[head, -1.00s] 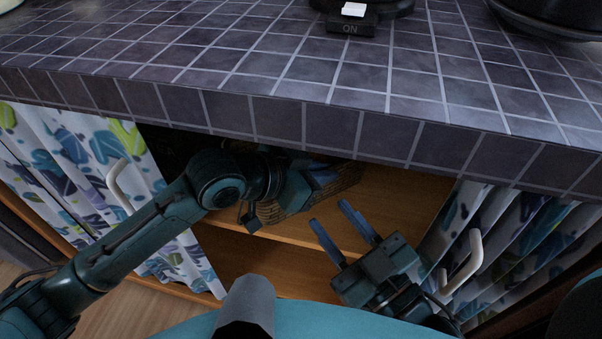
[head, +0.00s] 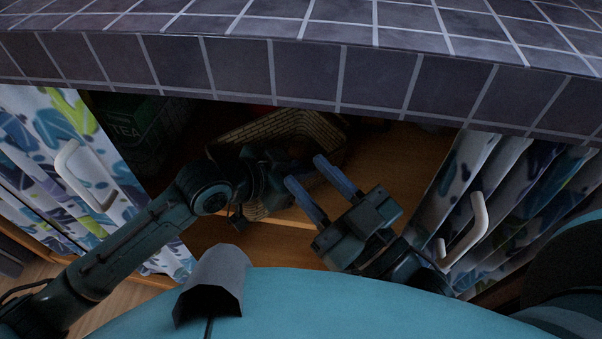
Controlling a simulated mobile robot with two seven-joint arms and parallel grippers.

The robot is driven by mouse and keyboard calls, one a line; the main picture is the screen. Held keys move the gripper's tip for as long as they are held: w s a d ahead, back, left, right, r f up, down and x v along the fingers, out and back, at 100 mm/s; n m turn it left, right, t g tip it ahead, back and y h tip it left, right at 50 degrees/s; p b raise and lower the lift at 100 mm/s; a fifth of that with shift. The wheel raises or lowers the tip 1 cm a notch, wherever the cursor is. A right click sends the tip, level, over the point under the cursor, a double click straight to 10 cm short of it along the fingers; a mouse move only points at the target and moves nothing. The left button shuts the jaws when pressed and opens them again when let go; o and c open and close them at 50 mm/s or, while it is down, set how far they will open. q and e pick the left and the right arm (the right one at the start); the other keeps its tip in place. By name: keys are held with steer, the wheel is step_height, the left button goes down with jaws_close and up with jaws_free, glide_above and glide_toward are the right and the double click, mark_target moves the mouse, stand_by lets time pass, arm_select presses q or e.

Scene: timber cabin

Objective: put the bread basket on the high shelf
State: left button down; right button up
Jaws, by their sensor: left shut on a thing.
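The wicker bread basket (head: 262,128) is on the upper wooden shelf (head: 390,165) inside the open cabinet, under the tiled counter. My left gripper (head: 280,170) reaches in from the left and is shut on the basket at its near side; its fingertips are dark and partly hidden. My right gripper (head: 305,170) is in front of the basket's near right side. Its two blue fingers are apart with nothing between them. The basket's inside is in shadow, with something reddish at its far edge.
The tiled counter edge (head: 300,75) overhangs the opening. Patterned cabinet doors with white handles stand open at left (head: 85,175) and right (head: 465,225). The shelf is clear right of the basket.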

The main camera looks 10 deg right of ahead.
arm_select(q)
steer(key=shift+r, duration=0.1)
steer(key=c, duration=2)
jaws_free()
steer(key=shift+f, duration=0.2)
steer(key=o, duration=0.4)
